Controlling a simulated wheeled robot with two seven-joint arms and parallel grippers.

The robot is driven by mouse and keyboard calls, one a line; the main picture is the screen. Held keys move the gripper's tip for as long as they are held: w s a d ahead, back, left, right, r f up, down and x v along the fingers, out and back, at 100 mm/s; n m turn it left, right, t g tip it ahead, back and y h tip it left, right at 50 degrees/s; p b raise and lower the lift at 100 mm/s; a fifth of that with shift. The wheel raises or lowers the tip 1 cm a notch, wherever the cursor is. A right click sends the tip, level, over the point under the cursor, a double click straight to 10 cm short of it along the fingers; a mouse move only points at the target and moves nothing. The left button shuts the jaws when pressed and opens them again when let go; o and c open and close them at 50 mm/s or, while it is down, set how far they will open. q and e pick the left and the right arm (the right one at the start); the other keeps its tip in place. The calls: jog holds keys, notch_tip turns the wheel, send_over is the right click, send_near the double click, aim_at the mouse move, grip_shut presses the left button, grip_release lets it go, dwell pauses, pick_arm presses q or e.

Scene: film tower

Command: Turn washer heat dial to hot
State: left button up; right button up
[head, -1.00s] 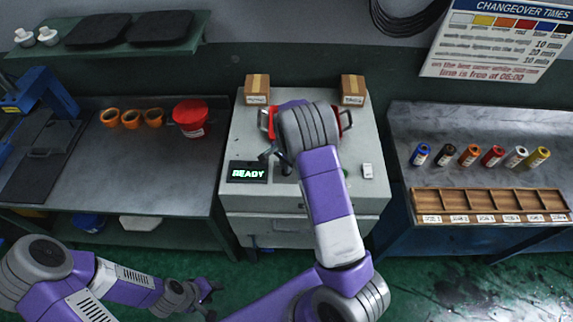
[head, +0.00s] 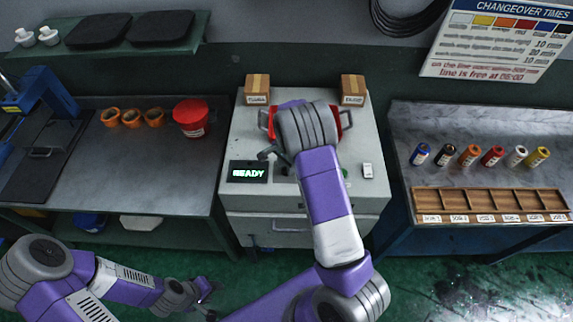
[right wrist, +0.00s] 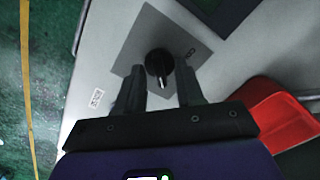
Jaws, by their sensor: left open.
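The washer (head: 240,205) is a pale grey cabinet with a lit READY display (head: 248,172) on its top. In the right wrist view the heat dial (right wrist: 159,62) is a black round knob with a light pointer, on a grey square plate (right wrist: 140,38). My right gripper (right wrist: 161,84) is open, with its fingertips on either side of the dial's near edge; I cannot tell whether they touch it. In the head view my right gripper (head: 268,154) is over the washer top, and my arm hides the dial. My left gripper (head: 207,289) is open and empty, low in front of the left bench.
Two cardboard boxes (head: 257,89) (head: 353,89) stand at the washer's back corners. A red part (right wrist: 275,118) lies close to my right gripper. The left bench holds orange cups (head: 131,118) and a red tub (head: 190,117). Colored canisters (head: 470,155) stand on the right bench.

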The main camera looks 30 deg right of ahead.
notch_tip(320, 180, up, 8)
jog(key=shift+f, duration=0.25)
dwell(0.7)
